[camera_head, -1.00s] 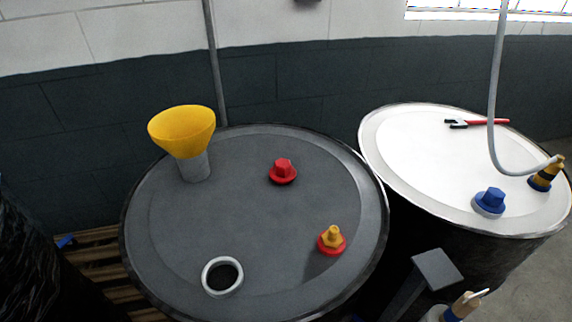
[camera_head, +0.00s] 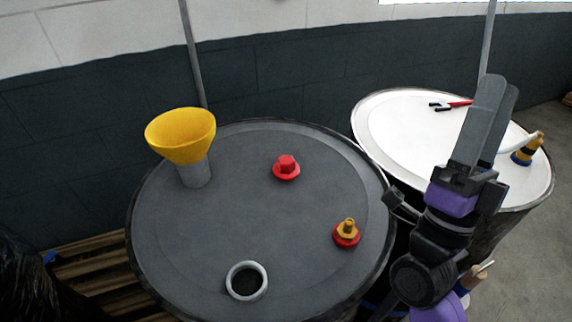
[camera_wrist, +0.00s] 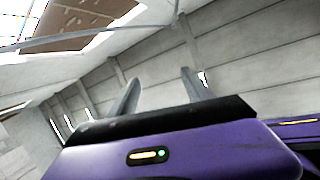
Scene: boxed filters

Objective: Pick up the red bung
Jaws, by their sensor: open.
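A red bung (camera_head: 286,168) with a raised hexagonal head sits on the dark grey drum lid (camera_head: 240,225), towards its back right. A second red fitting (camera_head: 346,234) with a yellow-brass top sits nearer the lid's right edge. My gripper (camera_head: 497,85) is raised over the white drum at the right, fingers pointing up, well apart from the red bung. Its fingers also show in the wrist view (camera_wrist: 160,92), spread with nothing between them. The wrist view shows only walls and roof, no bung.
A yellow funnel (camera_head: 181,133) stands at the grey lid's back left. An open ringed hole (camera_head: 246,281) is at its front. The white drum (camera_head: 385,125) carries a red-handled tool (camera_head: 452,104) and a blue-and-yellow fitting (camera_head: 527,150). A pipe (camera_head: 193,55) rises behind.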

